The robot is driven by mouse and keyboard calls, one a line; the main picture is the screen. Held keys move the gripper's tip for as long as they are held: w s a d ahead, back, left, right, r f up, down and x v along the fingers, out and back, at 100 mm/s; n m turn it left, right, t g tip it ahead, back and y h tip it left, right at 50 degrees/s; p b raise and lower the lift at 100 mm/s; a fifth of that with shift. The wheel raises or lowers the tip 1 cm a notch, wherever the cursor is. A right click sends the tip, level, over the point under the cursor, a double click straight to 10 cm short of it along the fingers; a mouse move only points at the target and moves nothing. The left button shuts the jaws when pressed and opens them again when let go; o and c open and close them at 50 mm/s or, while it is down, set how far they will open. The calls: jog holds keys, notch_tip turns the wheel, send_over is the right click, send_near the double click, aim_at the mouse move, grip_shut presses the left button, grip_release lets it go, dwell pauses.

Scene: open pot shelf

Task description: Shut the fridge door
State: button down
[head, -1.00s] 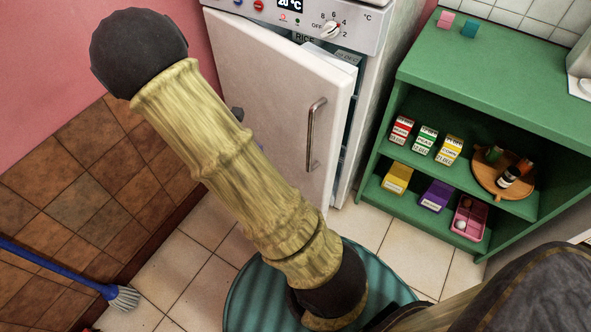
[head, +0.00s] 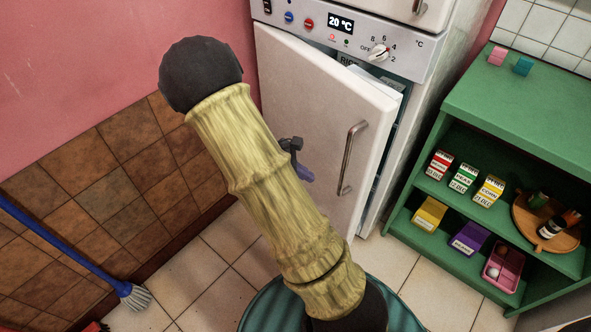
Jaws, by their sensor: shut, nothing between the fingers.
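The white fridge door (head: 322,125) stands partly open in the head view. Its left edge is by the pink wall and its right edge, with the metal handle (head: 352,158), is swung out from the white fridge body (head: 405,150). A narrow gap shows along the top and right edge, with part of a box labelled RICE (head: 347,61) inside. My arm crosses in front of the door. A small dark part of my gripper (head: 293,146) shows beside my arm, in front of the door's outer face. It is shut and empty; whether it touches the door cannot be told.
A green shelf (head: 520,105) with small boxes and a round wooden tray (head: 525,222) stands to the right. A blue broom (head: 85,262) leans at the lower left. Tiled floor (head: 205,275) is free between the broom and the fridge.

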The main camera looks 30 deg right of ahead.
jog(key=s+d+f+b, duration=0.1)
jog(key=s+d+f, duration=0.1)
jog(key=d, duration=0.3)
jog(key=shift+s+d+f+b, duration=0.15)
jog(key=shift+s+d+b, duration=0.15)
jog(key=shift+s+d, duration=0.1)
